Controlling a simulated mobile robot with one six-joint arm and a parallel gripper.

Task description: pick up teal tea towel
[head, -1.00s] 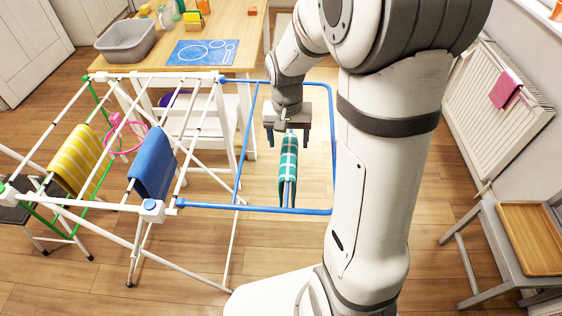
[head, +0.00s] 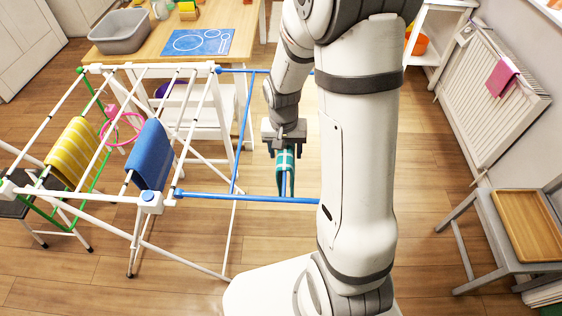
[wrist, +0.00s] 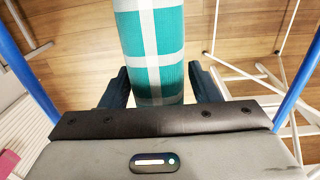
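The teal tea towel (head: 285,162), with white stripes, hangs over a blue rail of the drying rack's right-hand wing. In the wrist view the towel (wrist: 152,50) runs down the upper middle, its near end between the two fingers. My gripper (head: 286,152) is at the towel's top in the head view, and its palm hides part of it. In the wrist view the fingers of my gripper (wrist: 160,88) stand apart on either side of the cloth. They look open, with a small gap at the right.
A blue towel (head: 150,155) and a yellow striped towel (head: 73,153) hang on the white rack (head: 100,205) at left. A table (head: 250,45) with a grey tub (head: 119,32) stands behind. A chair with a wooden tray (head: 527,225) is at right.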

